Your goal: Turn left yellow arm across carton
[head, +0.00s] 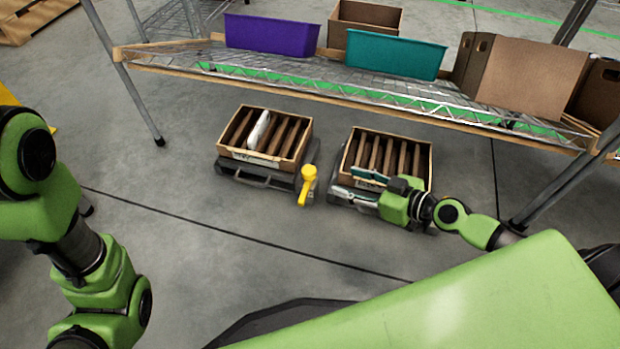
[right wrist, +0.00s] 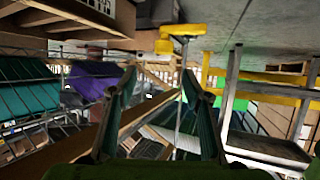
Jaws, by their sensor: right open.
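The left carton (head: 243,154) is an open brown box with several dark upright dividers and one pale item in a slot. It sits tilted on a dark stand (head: 262,181). The yellow arm (head: 307,184) stands at that stand's right end, its handle pointing down toward the front, beside the carton rather than across it. My right gripper (head: 364,184) is at the front of the right carton (head: 428,166), right of the yellow arm and apart from it. Its two fingers are spread and empty in the right wrist view (right wrist: 160,80). My left gripper is out of view.
A wire shelf (head: 340,82) behind the cartons holds a purple bin (head: 270,35), a teal bin (head: 394,54) and brown boxes (head: 530,74). A shelf post (head: 560,190) stands at right. The floor in front of the left carton is clear.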

